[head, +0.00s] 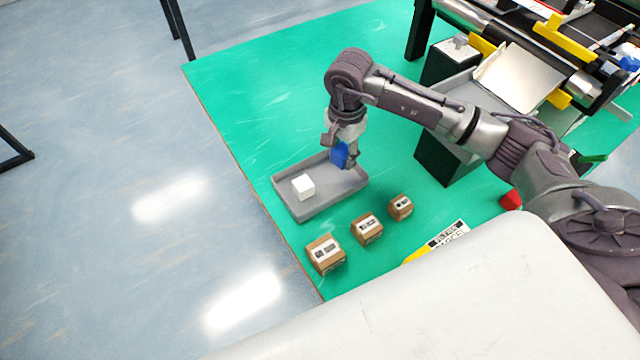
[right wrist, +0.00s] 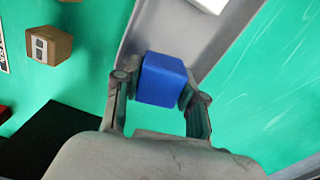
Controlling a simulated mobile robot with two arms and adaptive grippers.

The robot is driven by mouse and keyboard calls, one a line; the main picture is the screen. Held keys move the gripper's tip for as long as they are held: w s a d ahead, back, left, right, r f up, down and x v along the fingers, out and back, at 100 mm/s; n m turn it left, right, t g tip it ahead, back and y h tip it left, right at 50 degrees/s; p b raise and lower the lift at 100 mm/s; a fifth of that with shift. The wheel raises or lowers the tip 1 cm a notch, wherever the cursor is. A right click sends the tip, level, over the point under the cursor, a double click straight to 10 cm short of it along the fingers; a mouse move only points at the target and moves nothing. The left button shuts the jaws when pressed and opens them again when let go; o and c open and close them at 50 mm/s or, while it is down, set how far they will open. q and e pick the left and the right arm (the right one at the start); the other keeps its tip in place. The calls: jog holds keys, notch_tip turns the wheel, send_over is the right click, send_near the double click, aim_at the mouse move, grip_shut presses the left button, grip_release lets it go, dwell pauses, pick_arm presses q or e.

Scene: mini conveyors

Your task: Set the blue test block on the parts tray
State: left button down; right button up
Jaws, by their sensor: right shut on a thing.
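The blue test block (head: 339,154) is between the fingers of my right gripper (head: 341,150), which is shut on it. In the right wrist view the blue block (right wrist: 162,79) sits between the two fingertips (right wrist: 160,88). The grey parts tray (head: 318,205) lies on the green table, with a white block (head: 303,187) in it. The gripper and blue block are over the tray's far right part; I cannot tell whether the block touches the tray. The tray also shows behind the block in the right wrist view (right wrist: 205,38). My left gripper is not in view.
Several small cardboard boxes stand along the tray's near right side, one nearest the front (head: 325,254). A red block (head: 511,200) lies to the right. Conveyor equipment (head: 560,60) fills the back right. The green table (head: 250,95) is clear behind the tray.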

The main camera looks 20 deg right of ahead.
jog(key=w+d+m, duration=0.1)
jog(key=m, duration=0.1)
jog(key=w+d+r+m, duration=0.1)
jog(key=m, duration=0.2)
jog(key=w+d+r+m, duration=0.1)
jog(key=d+m, duration=0.1)
jog(key=m, duration=0.1)
jog(key=w+d+r+m+b, duration=0.1)
jog(key=w+d+r+m, duration=0.1)
jog(key=d+m, duration=0.5)
jog(key=m+p, duration=0.4)
jog(key=m, duration=0.1)
send_over(336, 176)
notch_tip(336, 176, down, 6)
notch_tip(336, 176, down, 4)
jog(key=shift+r+p, duration=0.1)
jog(key=shift+p, duration=0.35)
jog(key=shift+f, duration=0.2)
